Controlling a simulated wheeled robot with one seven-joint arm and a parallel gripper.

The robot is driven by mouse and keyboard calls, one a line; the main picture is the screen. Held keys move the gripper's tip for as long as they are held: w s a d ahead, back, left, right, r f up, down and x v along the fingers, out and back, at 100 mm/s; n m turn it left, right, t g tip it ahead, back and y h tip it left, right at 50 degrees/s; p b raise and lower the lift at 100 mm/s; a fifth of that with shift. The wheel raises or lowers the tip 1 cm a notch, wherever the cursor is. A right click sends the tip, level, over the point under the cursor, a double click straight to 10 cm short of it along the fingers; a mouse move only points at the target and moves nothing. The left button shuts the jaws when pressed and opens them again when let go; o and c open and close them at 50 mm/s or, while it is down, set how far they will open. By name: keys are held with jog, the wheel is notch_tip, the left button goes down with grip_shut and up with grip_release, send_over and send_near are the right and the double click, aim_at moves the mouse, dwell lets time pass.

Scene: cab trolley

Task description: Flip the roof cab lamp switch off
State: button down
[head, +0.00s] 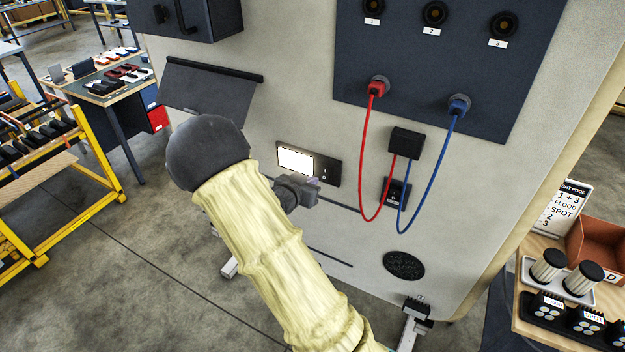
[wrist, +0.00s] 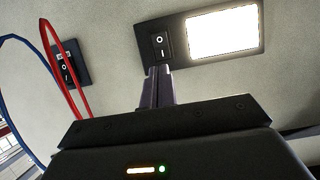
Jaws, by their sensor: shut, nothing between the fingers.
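The cab lamp panel (head: 335,173) is a dark plate on the pale wall. Its lamp (head: 296,161) glows white, and it is also lit in the wrist view (wrist: 223,33). A small black rocker switch (wrist: 161,46) marked O and I sits beside the lamp; it is tiny in the head view (head: 324,171). My gripper (wrist: 158,72) is shut and empty, its fingertips just below the switch in the wrist view. In the head view my gripper (head: 313,184) is just below the panel. I cannot tell whether the tips touch the switch.
A second rocker switch (wrist: 67,66) is to the left in the wrist view, near the red cable (wrist: 62,75) and blue cable (wrist: 18,42). In the head view both cables hang from a dark socket panel (head: 420,75). A round black grille (head: 404,265) is lower down.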

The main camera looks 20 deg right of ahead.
jog(key=s+a+n+y+b, duration=0.1)
jog(key=s+a+n+y, duration=0.1)
jog(key=s+a+y, duration=0.3)
jog(key=s+a+n+y, duration=0.2)
jog(key=a+y, duration=0.1)
jog(key=a, duration=0.3)
jog(key=s+a+n+g+y, duration=0.1)
jog(key=s+n+g, duration=0.1)
jog(key=s, duration=0.6)
jog(key=s+a+r+n+g+y, duration=0.1)
jog(key=s+a+n+g+y, duration=0.1)
jog(key=s, duration=0.6)
jog(key=n+g+b, duration=0.1)
jog(key=n, duration=0.1)
jog(key=shift+s+r+n, duration=0.15)
jog(key=shift+r+n, duration=0.1)
jog(key=shift+n, duration=0.15)
